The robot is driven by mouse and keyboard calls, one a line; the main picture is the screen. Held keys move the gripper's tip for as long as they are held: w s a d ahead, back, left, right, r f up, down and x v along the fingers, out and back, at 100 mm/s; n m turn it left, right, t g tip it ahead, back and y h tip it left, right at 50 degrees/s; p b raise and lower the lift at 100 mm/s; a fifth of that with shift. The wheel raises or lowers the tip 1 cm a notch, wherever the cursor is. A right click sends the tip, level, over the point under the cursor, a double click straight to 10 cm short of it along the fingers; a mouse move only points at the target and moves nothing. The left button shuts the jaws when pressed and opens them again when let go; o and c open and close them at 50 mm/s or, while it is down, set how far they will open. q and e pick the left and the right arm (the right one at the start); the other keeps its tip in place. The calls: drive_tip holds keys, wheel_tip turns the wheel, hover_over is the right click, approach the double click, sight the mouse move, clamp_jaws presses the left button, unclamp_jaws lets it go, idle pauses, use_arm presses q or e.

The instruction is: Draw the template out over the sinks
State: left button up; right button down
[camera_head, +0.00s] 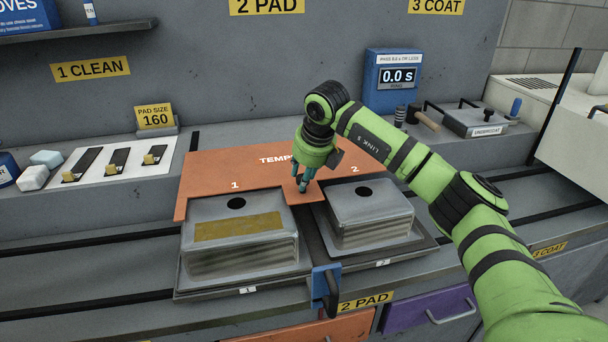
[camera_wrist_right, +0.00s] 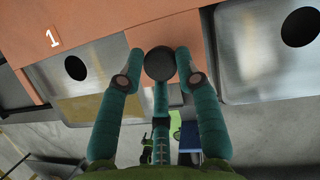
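The orange template (camera_head: 225,163) is a flat plate marked 1 and 2. It lies at the back of two grey finned heat sinks, sink 1 (camera_head: 280,243) and sink 2 (camera_head: 375,238), whose tops with dark round holes show in front of it. Sink 1 has a yellowish strip. My right gripper (camera_head: 303,183) points down at the template's front tongue between the sinks. In the wrist view its fingers (camera_wrist_right: 159,72) stand around a black knob (camera_wrist_right: 159,62) on the template; whether they press on it is unclear. My left gripper is not in view.
The sinks sit in a dark tray (camera_head: 183,283) with a blue clamp (camera_head: 325,289) at its front. A blue timer box (camera_head: 391,88) stands behind my right arm.

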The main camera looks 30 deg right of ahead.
drive_tip(key=c, duration=0.9)
unclamp_jaws()
drive_tip(key=shift+s+f, duration=0.1)
drive_tip(key=shift+f, duration=0.05)
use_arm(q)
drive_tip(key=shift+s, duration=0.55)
use_arm(e)
drive_tip(key=v, duration=1.2)
drive_tip(key=shift+d, duration=0.1)
